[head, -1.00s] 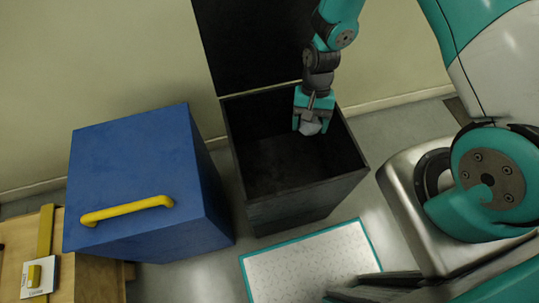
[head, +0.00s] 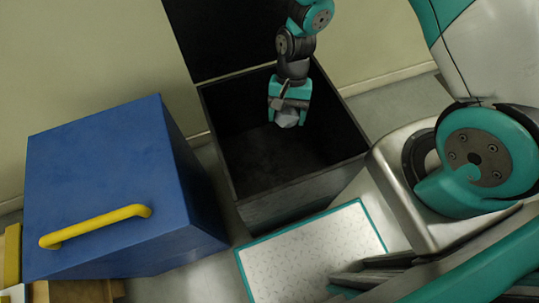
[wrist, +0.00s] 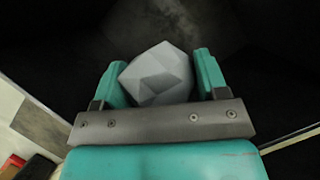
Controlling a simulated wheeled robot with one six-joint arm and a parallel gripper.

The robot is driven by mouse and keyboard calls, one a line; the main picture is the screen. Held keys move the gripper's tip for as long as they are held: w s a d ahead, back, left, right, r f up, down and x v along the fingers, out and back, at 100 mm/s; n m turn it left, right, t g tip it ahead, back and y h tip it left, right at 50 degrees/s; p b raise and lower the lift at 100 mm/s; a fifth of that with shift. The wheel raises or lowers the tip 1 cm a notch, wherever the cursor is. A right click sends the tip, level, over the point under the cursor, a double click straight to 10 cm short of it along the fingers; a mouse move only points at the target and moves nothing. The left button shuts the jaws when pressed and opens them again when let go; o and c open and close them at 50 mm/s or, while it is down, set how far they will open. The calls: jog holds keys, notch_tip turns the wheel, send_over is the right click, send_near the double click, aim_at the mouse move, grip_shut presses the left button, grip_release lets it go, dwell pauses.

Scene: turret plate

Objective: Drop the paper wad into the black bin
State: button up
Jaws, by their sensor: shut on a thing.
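The paper wad (wrist: 158,76) is a grey-white, many-sided lump. It sits between the two teal fingers of my gripper (wrist: 160,78) in the wrist view, and the fingers are shut on it. In the head view the wad (head: 287,119) shows just below my gripper (head: 288,113). The black bin (head: 290,198) stands open with its lid (head: 215,40) raised against the wall. In the head view my gripper and the wad appear over the bin's opening. In the wrist view the dark bin inside lies below the wad. The height above the bin floor is hard to tell.
A blue box (head: 110,180) with a yellow handle (head: 95,226) stands left of the bin. A light plate with a teal border (head: 310,255) lies in front of the bin. A wooden surface (head: 80,291) is at the lower left.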

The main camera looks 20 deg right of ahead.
jog(key=o, duration=1)
jog(key=shift+c, duration=0.2)
jog(key=shift+r, duration=0.1)
jog(key=p+v, duration=0.2)
jog(key=v, duration=1.5)
jog(key=shift+r+p, duration=0.15)
jog(key=shift+p, duration=0.15)
